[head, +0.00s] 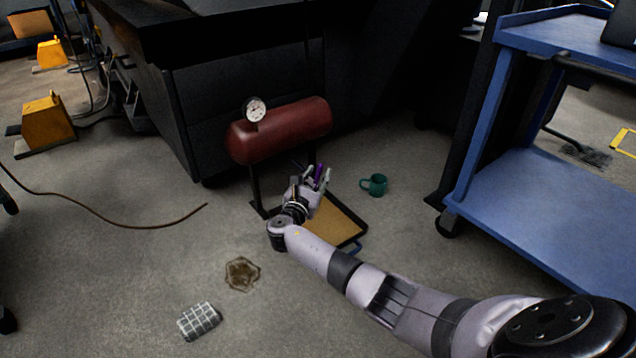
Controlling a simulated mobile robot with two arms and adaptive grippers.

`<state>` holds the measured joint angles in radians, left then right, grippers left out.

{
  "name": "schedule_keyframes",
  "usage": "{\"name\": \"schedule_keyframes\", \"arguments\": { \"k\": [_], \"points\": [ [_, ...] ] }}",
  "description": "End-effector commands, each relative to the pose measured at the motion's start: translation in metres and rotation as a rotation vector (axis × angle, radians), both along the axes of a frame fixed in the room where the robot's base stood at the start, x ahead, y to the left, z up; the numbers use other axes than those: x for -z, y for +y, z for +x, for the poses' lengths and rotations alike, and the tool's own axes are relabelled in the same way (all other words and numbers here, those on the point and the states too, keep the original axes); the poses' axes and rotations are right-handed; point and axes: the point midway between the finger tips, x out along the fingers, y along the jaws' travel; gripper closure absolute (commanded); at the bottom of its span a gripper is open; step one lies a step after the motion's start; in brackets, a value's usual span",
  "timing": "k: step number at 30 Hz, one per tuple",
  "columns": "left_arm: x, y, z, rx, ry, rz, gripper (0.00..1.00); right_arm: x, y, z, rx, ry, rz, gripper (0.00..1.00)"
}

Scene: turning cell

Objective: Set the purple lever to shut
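The purple lever (318,172) shows as a small purple piece under the red tank (285,128). The tank lies level on dark legs and carries a round white gauge (256,109). My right gripper (317,175) reaches in from the lower right. Its fingers stand apart, one on each side of the purple lever. I cannot tell whether they touch it. My gripper hides the lever's base and the fitting it sits on, so its setting is unclear. My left gripper is not in view.
A tan tray (345,229) with a dark rim lies under my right forearm. A green mug (374,185) stands on the floor to the right. A blue cart (545,215) is at the right.

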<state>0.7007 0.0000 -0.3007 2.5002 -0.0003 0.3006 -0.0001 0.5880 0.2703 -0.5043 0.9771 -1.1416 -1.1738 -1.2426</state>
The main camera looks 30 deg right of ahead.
Motion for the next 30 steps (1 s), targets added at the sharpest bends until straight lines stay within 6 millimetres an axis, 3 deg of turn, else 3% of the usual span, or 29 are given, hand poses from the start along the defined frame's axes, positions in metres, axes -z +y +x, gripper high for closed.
{"name": "schedule_keyframes", "arguments": {
  "k": [13,27,30],
  "points": [
    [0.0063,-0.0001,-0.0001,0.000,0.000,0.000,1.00,-0.0012,-0.0081,0.0058,0.000,-0.001,-0.001,0.69],
    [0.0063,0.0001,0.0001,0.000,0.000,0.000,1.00,-0.0007,-0.0077,0.0055,0.000,0.000,0.000,1.00],
    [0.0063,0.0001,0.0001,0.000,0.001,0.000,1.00,-0.0006,-0.0076,0.0055,0.000,0.000,0.000,1.00]
  ]
}}
